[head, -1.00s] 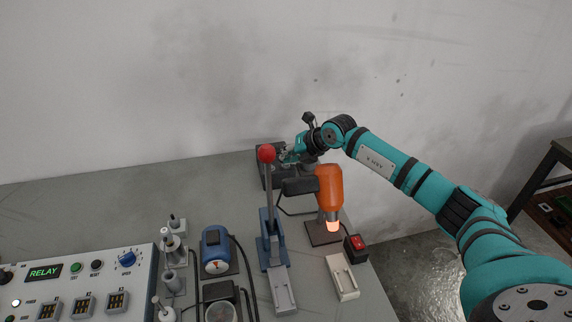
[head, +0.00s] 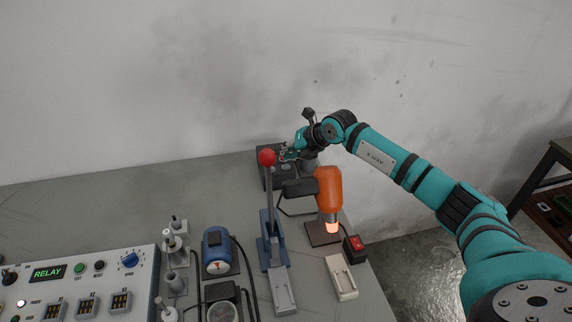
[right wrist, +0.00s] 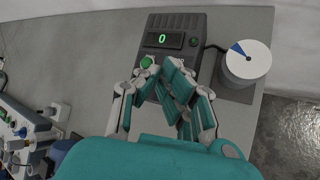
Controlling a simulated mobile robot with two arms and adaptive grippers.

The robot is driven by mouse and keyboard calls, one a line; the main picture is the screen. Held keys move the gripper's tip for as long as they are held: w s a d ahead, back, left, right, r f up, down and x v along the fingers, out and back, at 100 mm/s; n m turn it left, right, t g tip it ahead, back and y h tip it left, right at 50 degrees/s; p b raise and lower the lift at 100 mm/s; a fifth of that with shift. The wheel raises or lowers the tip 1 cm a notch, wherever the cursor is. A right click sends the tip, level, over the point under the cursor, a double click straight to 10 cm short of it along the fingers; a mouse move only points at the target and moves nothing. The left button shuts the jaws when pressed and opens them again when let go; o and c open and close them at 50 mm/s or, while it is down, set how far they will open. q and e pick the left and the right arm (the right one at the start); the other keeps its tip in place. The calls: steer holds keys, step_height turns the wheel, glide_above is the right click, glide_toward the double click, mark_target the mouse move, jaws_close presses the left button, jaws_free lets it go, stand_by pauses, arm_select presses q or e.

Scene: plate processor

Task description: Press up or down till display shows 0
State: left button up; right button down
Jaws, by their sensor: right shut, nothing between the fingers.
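The dark grey control box (right wrist: 196,20) with a small display (right wrist: 163,40) stands at the top of the right wrist view. The display shows a green 0. A lit green button (right wrist: 147,62) is on its face, below the display. My right gripper (right wrist: 159,72) is shut and empty, over the front part of the box, with its fingertips close to the green button. I cannot tell whether they touch it. The fingers hide the lower part of the box face. In the head view my right gripper (head: 285,154) is at the dark box (head: 265,179). My left gripper is not in view.
A lever with a red knob (head: 267,157) and an orange tool with a glowing tip (head: 328,190) stand close to the box. A white round device (right wrist: 247,60) stands right of it. A relay panel (head: 100,277) is at lower left. The back left tabletop is clear.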

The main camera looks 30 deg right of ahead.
mark_target(288, 164)
steer(key=shift+r+p, duration=1.5)
steer(key=shift+r, duration=0.9)
steer(key=shift+f, duration=0.1)
